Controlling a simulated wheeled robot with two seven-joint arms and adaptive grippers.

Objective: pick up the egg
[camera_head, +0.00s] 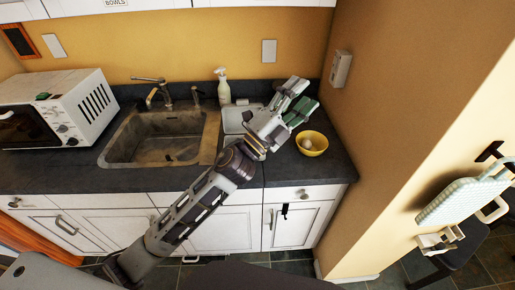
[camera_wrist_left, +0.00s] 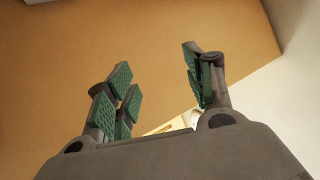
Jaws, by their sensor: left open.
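A small pale egg (camera_head: 306,143) lies inside a yellow bowl (camera_head: 322,149) on the dark counter, near its right end. My left gripper (camera_head: 303,100) is over the counter, just behind and left of the bowl in the head view. Its green-padded fingers are spread with nothing between them. In the left wrist view the open fingers (camera_wrist_left: 160,82) face the orange wall, and the egg cannot be made out there. My right gripper is not in view.
A sink (camera_head: 160,139) is left of my arm, with a white microwave (camera_head: 62,108) beyond it. A side wall (camera_head: 390,110) closes the counter on the right. The counter front (camera_head: 308,168) near the bowl is clear.

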